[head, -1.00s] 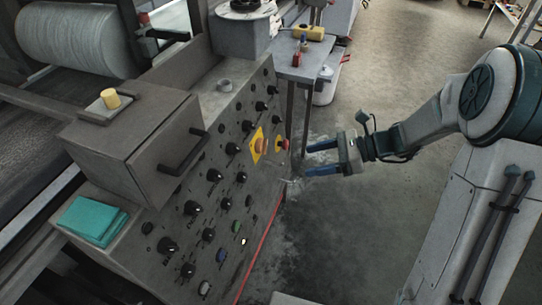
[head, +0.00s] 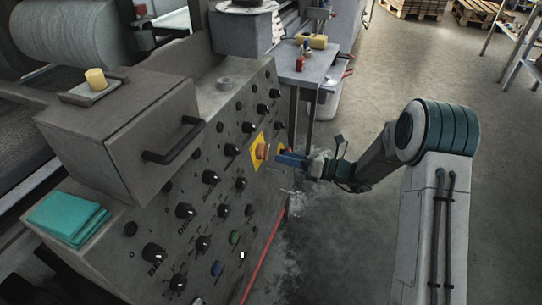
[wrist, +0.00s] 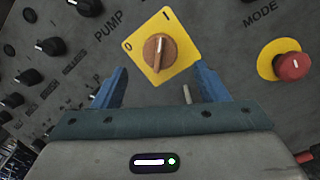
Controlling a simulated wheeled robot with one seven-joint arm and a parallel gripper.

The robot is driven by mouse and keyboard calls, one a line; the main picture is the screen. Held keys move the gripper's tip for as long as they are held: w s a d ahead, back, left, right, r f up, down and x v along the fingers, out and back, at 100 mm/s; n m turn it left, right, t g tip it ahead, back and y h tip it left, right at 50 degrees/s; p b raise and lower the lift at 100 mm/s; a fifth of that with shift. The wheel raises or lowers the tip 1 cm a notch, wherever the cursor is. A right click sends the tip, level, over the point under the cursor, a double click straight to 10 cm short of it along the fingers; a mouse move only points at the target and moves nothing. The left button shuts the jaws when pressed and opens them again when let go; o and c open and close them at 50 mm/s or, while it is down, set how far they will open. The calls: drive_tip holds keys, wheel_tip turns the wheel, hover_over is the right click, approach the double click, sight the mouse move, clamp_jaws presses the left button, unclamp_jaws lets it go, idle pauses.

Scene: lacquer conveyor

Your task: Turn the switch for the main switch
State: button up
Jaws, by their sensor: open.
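The main switch (wrist: 160,50) is an orange rotary knob on a yellow square plate marked 0 and I. Its pointer line stands close to upright in the wrist view, between the two marks. In the head view the switch (head: 262,151) sits on the sloped grey panel. My gripper (wrist: 160,80) is open, with its blue fingers on either side of and just short of the knob. In the head view my gripper (head: 281,158) is close to the panel at the yellow plate, partly covering that area. I cannot tell whether a finger touches the panel.
A red emergency button (wrist: 292,67) on a yellow disc sits right of the switch. Several black knobs (head: 186,211) cover the panel (head: 150,222). A small table (head: 300,72) with tools stands behind. The floor (head: 345,240) to the right is clear.

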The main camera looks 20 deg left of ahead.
sight(263, 152)
drive_tip(key=a, duration=0.5)
drive_tip(key=shift+w+a+b, duration=0.2)
drive_tip(key=shift+a+b, duration=0.1)
drive_tip(key=shift+b, duration=0.1)
drive_tip(key=c, duration=1)
